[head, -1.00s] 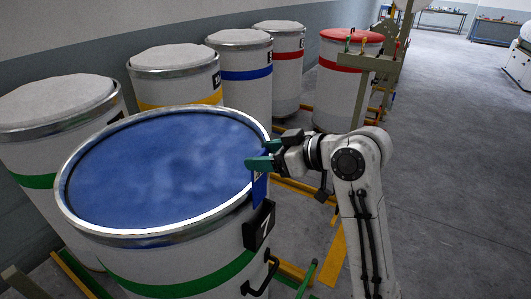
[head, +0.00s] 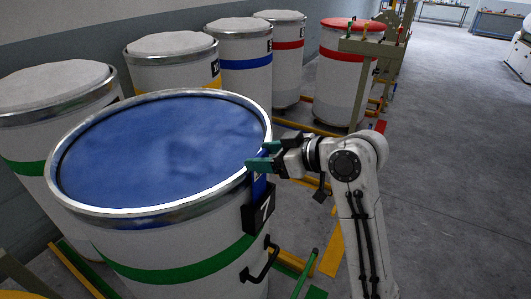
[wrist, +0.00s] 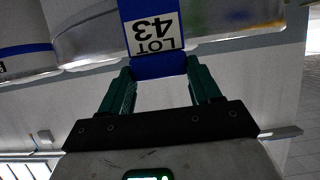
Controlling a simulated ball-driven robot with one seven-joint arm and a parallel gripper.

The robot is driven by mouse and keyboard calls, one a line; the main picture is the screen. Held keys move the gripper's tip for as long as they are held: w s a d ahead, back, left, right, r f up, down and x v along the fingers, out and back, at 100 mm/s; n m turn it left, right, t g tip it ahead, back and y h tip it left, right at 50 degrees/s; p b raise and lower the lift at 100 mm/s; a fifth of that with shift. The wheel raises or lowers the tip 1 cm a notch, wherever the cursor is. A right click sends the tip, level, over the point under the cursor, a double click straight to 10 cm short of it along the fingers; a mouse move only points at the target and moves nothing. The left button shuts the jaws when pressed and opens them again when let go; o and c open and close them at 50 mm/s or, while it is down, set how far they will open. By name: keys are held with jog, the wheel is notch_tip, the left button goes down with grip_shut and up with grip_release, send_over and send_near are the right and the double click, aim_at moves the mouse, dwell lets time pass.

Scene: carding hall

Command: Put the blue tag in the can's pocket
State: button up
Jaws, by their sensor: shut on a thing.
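The blue tag (head: 260,187) hangs from my gripper (head: 262,160) at the right rim of the near can (head: 150,240), which has a green band and is full of blue fibre. In the wrist view the tag (wrist: 158,66) sits between the green fingertips, with a white "LOT 43" label shown upside down. My gripper is shut on its upper end. The can's black pocket (head: 259,212), marked 7, is on the can's right side, just below. The tag's lower end meets the pocket's top; I cannot tell how far inside it is.
Behind stand cans of white fibre with green, yellow (head: 178,82), blue (head: 245,64) and red bands. A red-topped can (head: 345,75) is by a beige machine frame (head: 380,48). A black handle (head: 262,262) juts below the pocket. Open floor lies to the right.

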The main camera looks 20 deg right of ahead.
jog(key=o, duration=1.4)
jog(key=b+v, duration=0.1)
jog(key=v, duration=1)
jog(key=shift+f, duration=0.1)
jog(key=shift+f, duration=0.15)
